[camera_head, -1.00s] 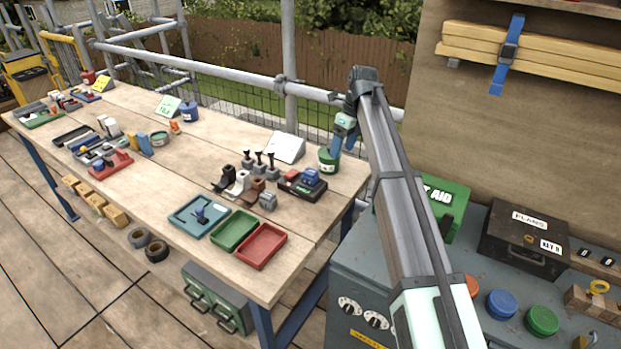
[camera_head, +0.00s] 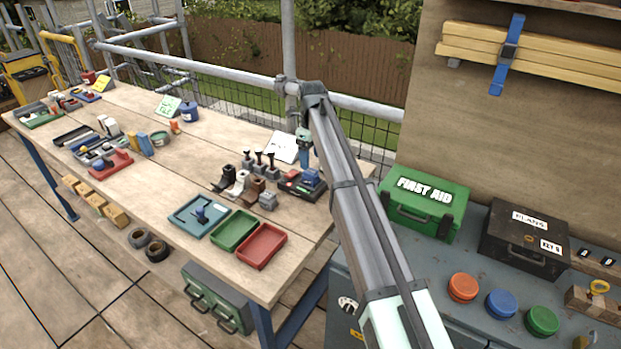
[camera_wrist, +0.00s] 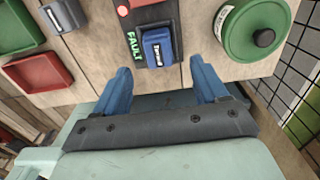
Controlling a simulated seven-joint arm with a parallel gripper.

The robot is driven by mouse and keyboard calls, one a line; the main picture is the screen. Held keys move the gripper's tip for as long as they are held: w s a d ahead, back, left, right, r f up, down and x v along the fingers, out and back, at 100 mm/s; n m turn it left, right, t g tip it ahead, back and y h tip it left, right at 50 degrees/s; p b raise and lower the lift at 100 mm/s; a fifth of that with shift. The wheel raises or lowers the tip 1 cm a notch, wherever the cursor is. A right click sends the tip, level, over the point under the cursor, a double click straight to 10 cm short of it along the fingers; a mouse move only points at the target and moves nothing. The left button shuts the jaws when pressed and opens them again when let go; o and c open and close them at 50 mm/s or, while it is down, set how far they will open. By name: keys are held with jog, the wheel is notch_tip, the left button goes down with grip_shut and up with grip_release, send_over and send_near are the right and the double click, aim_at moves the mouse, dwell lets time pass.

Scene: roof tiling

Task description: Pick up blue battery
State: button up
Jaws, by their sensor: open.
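The blue battery (camera_wrist: 158,47) sits on a dark charger or tray (camera_wrist: 147,18) marked "FAULT" in the wrist view. In the head view the blue battery (camera_head: 311,179) is near the right end of the wooden bench, beside a red piece (camera_head: 292,175). My gripper (camera_wrist: 163,70) is open and empty, with two blue fingers pointing toward the bench. The battery lies just past the fingertips, roughly in line with the gap between them. In the head view my gripper (camera_head: 304,158) hangs above and behind the battery, apart from it.
A green round tin (camera_wrist: 250,28) stands right of the battery in the wrist view. Green (camera_head: 235,230) and red (camera_head: 262,246) trays lie at the bench's front edge. Several small upright pieces stand left of the charger. Scaffold rails (camera_head: 240,79) run behind the bench.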

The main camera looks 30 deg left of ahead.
aim_at(311, 171)
jog(key=shift+s+a+f, duration=0.1)
jog(key=shift+f, duration=3.3)
grip_shut()
jog(key=shift+r, duration=0.15)
